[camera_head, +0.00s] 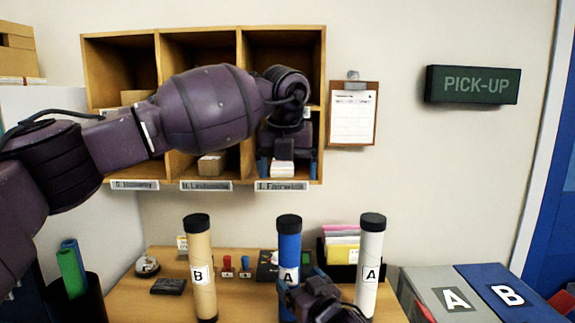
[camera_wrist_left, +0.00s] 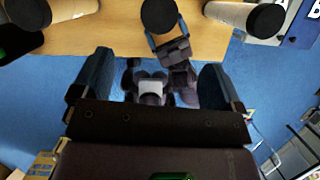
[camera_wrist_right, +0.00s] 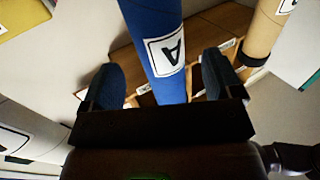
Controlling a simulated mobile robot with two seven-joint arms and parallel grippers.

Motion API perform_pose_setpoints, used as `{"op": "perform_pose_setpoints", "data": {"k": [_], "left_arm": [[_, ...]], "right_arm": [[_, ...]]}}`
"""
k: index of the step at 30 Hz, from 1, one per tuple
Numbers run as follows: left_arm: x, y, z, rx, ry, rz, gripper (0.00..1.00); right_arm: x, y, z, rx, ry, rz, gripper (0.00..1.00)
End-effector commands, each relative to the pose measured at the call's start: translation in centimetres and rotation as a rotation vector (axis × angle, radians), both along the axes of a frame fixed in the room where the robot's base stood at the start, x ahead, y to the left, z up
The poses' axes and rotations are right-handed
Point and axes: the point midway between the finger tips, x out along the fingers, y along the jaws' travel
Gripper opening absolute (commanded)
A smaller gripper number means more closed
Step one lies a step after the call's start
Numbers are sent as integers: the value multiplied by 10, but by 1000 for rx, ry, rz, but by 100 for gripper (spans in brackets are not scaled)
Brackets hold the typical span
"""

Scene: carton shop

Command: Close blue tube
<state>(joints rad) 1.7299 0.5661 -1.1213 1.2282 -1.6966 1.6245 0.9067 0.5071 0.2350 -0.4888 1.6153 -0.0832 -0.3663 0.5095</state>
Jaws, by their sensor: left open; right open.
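The blue tube (camera_head: 290,250) stands upright on the table with a black cap (camera_head: 289,221) on its top end and an "A" label. My left gripper (camera_head: 287,168) is open and empty, pointing down well above the tube. In the left wrist view a black cap (camera_wrist_left: 160,14), seemingly the blue tube's, lies beyond its fingers (camera_wrist_left: 152,85). My right gripper (camera_head: 302,282) is open at the tube's lower part, covering some of it. In the right wrist view the blue tube (camera_wrist_right: 155,25) shows between the open fingers (camera_wrist_right: 161,80); contact cannot be told.
A tan tube (camera_head: 202,245) labelled "B" stands to the left and a white tube (camera_head: 370,250) labelled "A" to the right, both black-capped. A wooden shelf (camera_head: 200,35) hangs behind my left arm. Grey (camera_head: 430,275) and blue (camera_head: 485,273) lettered bins stand at the right.

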Motion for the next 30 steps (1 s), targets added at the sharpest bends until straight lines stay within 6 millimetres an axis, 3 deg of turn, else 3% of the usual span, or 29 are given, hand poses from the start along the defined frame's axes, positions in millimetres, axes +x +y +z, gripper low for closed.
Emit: {"op": "perform_pose_setpoints", "data": {"k": [9, 24, 28, 30], "left_arm": [[-1, 0, 5, 0, -3, 0, 92], [-1, 0, 5, 0, -3, 0, 92], [-4, -8, -9, -40, 18, -33, 92], [-9, -21, -27, -100, 46, -79, 92]], "right_arm": [[-38, -21, 0, 0, -1, 0, 85], [-46, -25, 0, -1, 0, -1, 85], [-48, -27, -4, -4, 12, -9, 85], [-52, -31, -9, -7, 29, -22, 85]]}}
